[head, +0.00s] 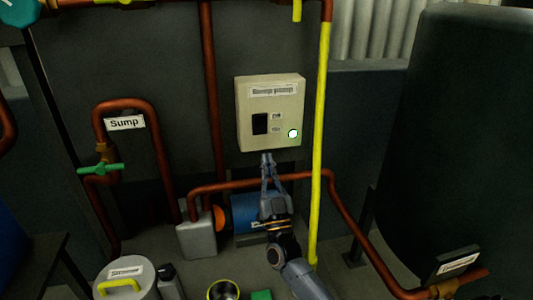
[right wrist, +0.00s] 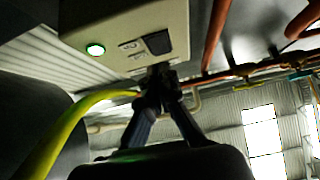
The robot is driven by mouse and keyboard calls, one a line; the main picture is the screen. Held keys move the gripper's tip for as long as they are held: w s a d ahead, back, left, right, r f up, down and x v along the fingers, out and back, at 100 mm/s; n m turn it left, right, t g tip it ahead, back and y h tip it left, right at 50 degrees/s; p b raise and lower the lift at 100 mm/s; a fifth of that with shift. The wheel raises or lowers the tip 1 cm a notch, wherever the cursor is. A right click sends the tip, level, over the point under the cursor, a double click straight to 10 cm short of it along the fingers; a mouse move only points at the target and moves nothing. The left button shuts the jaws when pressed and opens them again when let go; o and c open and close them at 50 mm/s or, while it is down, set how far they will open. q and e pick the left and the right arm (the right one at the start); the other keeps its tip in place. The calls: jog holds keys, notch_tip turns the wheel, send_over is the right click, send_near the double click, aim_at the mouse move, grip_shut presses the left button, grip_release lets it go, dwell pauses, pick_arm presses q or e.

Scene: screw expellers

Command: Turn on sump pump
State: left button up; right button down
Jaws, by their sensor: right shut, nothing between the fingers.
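The beige control box (head: 270,90), with a label on top that seems to read "Sump pump", is on the dark wall in the head view. It has a black rocker switch (head: 260,124) and a round pale green light (head: 293,133) that looks lit. My right gripper (head: 267,156) is shut and empty, its fingertips at the box's lower edge, below the switch. In the right wrist view the fingertips (right wrist: 161,72) are close to the black switch (right wrist: 158,43); I cannot tell whether they touch the box. The light (right wrist: 95,50) also shows there. My left gripper is not in view.
A yellow vertical pipe (head: 319,150) runs right of the box. Copper pipes (head: 208,90) surround it, one crossing below near my right arm. A blue pump (head: 243,212) and a grey canister (head: 196,238) stand below. A large dark tank (head: 450,130) stands at right.

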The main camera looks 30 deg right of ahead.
jog(key=v, duration=0.6)
jog(key=shift+f, duration=0.5)
jog(key=shift+w, duration=0.15)
